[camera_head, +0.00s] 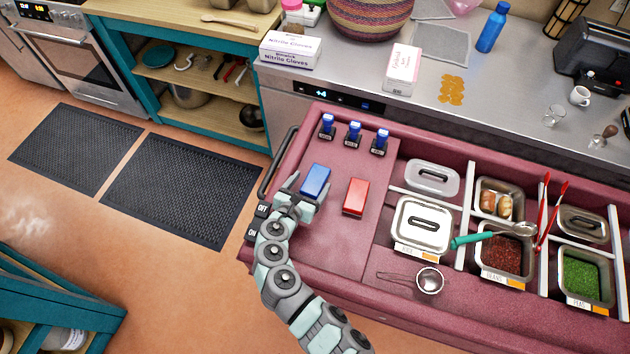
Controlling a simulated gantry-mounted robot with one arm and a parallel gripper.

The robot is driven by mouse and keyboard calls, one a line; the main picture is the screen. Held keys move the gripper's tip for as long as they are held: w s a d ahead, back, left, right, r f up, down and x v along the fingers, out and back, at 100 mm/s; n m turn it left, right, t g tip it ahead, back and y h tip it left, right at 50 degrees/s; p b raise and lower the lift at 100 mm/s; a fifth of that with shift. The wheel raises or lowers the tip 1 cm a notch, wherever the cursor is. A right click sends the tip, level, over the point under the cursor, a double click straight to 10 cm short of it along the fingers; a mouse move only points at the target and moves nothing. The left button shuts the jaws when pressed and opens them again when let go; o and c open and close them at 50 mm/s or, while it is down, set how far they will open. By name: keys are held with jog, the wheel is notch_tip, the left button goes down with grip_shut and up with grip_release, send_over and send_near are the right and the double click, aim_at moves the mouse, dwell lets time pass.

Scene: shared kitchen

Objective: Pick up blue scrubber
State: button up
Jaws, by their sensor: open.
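A blue block-shaped scrubber (315,180) lies on the left part of the dark red counter. My gripper (304,196) is at the scrubber's lower left side, with its fingers reaching toward the scrubber. The gripper is open. From this view I cannot tell whether the fingers touch the scrubber or stand to both sides of it. The gripper hides a little of the scrubber's lower left edge.
A red block (355,197) lies just right of the scrubber. Several blue-topped stamps (354,134) stand behind it. Metal food bins (422,226) and a small strainer (429,281) are to the right. A dark rail (279,163) runs along the counter's left edge.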

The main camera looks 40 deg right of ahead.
aim_at(318, 175)
jog(key=x, duration=0.5)
jog(key=shift+s+d+f, duration=0.1)
jog(key=shift+s, duration=0.05)
jog(key=c, duration=1.5)
jog(key=shift+c, duration=0.2)
